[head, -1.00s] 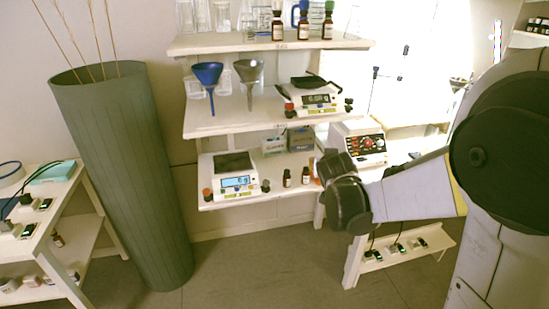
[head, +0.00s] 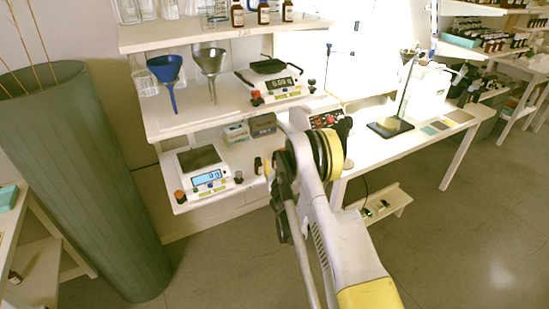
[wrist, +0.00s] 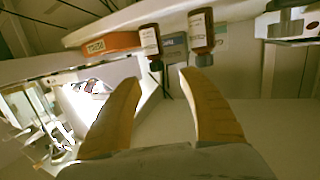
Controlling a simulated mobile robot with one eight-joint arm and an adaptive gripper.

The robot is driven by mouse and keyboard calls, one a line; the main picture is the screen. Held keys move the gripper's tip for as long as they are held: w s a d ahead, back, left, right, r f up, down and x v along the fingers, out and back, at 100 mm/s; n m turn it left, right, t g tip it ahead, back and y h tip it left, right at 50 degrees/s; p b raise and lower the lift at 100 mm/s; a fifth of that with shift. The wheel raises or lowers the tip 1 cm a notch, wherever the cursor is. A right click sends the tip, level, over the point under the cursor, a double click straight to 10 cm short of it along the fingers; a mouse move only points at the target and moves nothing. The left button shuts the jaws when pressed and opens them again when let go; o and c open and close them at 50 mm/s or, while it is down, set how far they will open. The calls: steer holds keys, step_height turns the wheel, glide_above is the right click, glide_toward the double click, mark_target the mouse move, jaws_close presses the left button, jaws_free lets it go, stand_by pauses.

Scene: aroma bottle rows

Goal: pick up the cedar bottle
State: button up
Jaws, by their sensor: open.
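I cannot read which is cedar. My gripper (wrist: 160,75) is open and empty, its two orange fingers pointing toward the bottles, with the caps just beyond the fingertips. In the head view, a small dark bottle (head: 258,166) shows on the lower shelf beside my arm, which hides most of the gripper. Several more brown bottles, including one at the middle (head: 263,13), stand on the top shelf.
A digital scale (head: 205,178) sits left on the lower shelf. The middle shelf above holds a blue funnel (head: 166,72), a clear funnel (head: 210,62) and another scale (head: 272,85). A tall green planter (head: 85,190) stands at left. An orange box (wrist: 111,44) is near the bottles.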

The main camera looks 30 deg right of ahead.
mark_target(276, 155)
steer(key=shift+b+x, duration=0.7)
steer(key=shift+x, duration=0.5)
steer(key=b+x, duration=0.1)
steer(key=x, duration=0.1)
steer(key=b+x, duration=0.1)
steer(key=x, duration=0.2)
steer(key=shift+d+b, duration=0.35)
steer(key=shift+b, duration=0.05)
steer(key=shift+w+d, duration=0.1)
steer(key=shift+w, duration=0.25)
steer(key=shift+c, duration=0.3)
jaws_close()
